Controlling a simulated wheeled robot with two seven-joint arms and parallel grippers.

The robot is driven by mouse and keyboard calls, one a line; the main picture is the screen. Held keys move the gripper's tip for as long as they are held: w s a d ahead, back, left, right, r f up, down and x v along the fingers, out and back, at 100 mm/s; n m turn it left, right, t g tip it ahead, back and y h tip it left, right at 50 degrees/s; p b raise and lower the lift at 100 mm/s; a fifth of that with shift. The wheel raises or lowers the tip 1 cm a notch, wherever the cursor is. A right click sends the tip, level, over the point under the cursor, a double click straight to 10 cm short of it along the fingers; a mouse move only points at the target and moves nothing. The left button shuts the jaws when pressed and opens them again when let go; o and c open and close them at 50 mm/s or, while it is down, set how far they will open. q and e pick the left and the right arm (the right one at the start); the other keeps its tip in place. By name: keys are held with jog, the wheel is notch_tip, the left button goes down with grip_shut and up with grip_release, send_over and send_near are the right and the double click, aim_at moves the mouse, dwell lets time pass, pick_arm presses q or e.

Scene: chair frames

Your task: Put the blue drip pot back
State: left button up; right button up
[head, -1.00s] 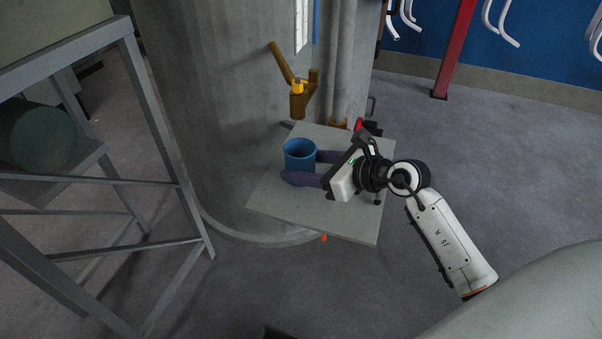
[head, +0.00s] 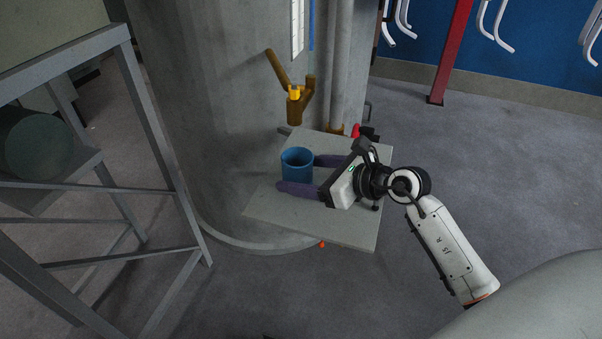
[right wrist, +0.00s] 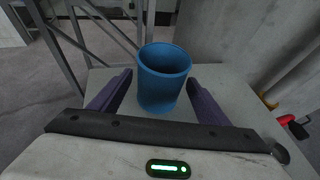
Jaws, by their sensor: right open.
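The blue drip pot (head: 297,166) stands upright on a small grey shelf (head: 345,232) against the concrete column. It is an open-topped cylinder. My right gripper (head: 297,174) reaches in from the right with its purple fingers open, one on each side of the pot. In the right wrist view the pot (right wrist: 163,80) stands between the spread fingertips, a little beyond them, with a visible gap on both sides. My left gripper is not in view.
A brass valve with a lever (head: 295,104) sits on the column (head: 215,120) above the shelf. A red-handled part (head: 357,131) is at the shelf's back right. A grey metal frame (head: 150,110) stands at the left. The floor at the right is clear.

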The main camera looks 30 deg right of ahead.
jog(key=v, duration=1.1)
jog(key=shift+s+d+r, duration=0.1)
jog(key=shift+s+d, duration=0.05)
jog(key=shift+s, duration=0.05)
